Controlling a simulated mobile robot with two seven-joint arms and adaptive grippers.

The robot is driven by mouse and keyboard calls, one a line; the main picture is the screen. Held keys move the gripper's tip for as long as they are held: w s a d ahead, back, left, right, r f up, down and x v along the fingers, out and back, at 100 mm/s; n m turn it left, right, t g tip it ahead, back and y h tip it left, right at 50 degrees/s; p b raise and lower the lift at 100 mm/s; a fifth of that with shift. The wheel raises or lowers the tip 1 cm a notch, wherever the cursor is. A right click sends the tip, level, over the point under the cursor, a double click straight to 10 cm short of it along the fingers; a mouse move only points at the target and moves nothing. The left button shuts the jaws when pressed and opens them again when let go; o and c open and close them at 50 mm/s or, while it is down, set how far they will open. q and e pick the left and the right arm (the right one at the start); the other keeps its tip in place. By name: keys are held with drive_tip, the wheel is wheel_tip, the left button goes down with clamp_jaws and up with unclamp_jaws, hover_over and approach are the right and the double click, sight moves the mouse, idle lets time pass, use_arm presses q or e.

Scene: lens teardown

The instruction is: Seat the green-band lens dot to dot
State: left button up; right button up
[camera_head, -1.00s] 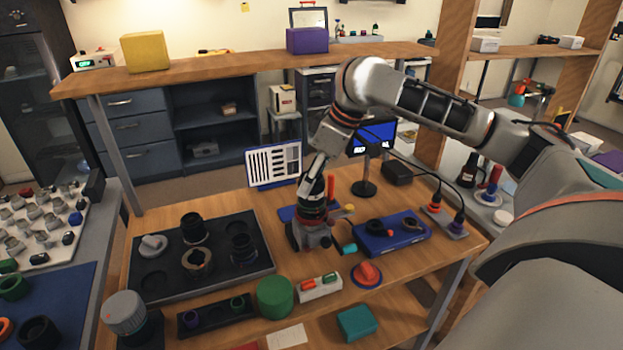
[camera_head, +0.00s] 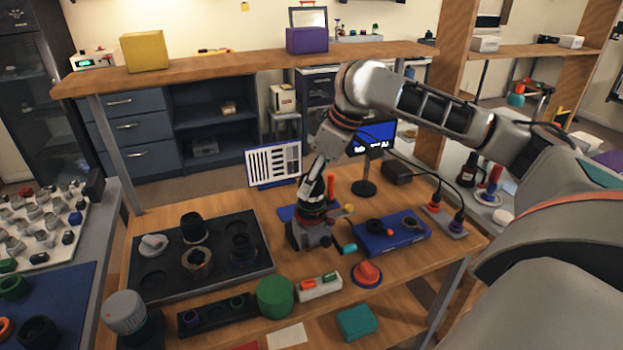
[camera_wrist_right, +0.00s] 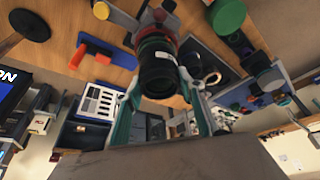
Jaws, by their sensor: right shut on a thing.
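My right gripper (camera_head: 313,193) points down over the bench and is shut on a black lens (camera_wrist_right: 158,75). In the right wrist view, the gripper (camera_wrist_right: 160,82) has one finger on each side of the barrel, and green and red rings show towards its far end. In the head view the lens is upright on or just above the grey camera body (camera_head: 310,236). The gripper hides part of it, and I cannot tell whether it is fully seated. A small pale mark shows on the barrel; the alignment dots cannot be made out. My left gripper is out of view.
A dark tray (camera_head: 215,279) with several lens parts lies left of the camera body. A blue mat (camera_head: 390,245) with small black parts is to the right.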

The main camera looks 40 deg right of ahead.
drive_tip(key=shift+f, duration=0.45)
idle(1.2)
drive_tip(key=o, duration=1.4)
drive_tip(key=v, duration=1.2)
